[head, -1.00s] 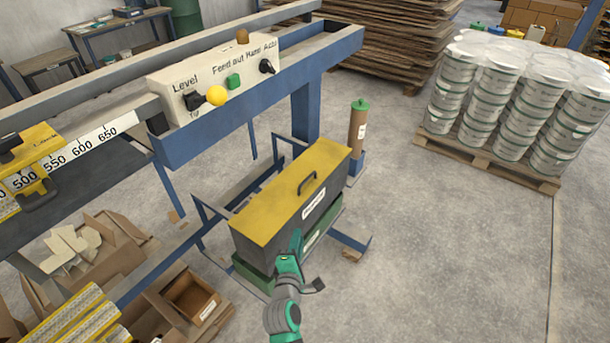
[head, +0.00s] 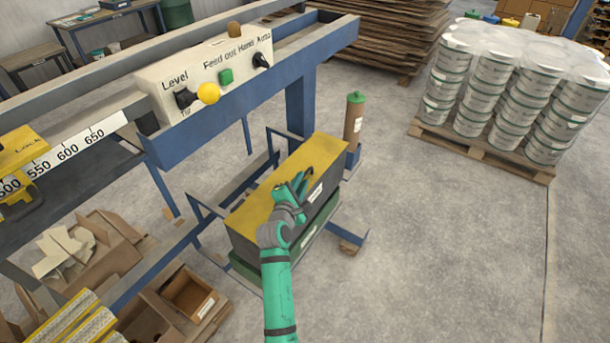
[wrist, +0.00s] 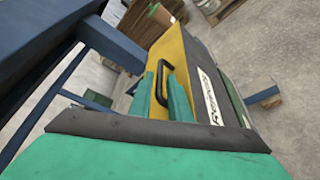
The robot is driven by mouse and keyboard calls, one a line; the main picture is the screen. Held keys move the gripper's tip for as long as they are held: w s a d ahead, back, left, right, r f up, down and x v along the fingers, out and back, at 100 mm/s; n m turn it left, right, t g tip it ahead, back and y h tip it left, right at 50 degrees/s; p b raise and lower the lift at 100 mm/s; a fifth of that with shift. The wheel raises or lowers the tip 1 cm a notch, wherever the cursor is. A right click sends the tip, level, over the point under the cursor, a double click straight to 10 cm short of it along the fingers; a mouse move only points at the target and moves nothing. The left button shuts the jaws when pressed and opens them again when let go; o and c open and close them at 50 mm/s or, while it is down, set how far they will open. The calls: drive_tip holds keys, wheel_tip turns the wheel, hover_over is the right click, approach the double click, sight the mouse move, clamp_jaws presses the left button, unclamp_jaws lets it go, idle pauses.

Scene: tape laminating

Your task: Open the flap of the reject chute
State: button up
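The reject chute is a dark box with a yellow flap (head: 262,203) on top, lying closed under the machine frame. The handle (wrist: 159,82) also shows in the wrist view, upright in the picture. My gripper (head: 297,182) is over the flap beside the handle in the head view. In the wrist view my gripper (wrist: 163,82) is open, with its two teal fingers apart and the handle between them. I cannot tell whether either finger touches the handle.
A control panel (head: 205,75) with knobs and buttons sits on the blue machine beam above left. A brown cylinder with a green cap (head: 354,120) stands behind the chute. Cardboard boxes (head: 188,292) lie at lower left.

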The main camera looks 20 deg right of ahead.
sight(294, 173)
drive_tip(key=shift+x, duration=2.2)
clamp_jaws()
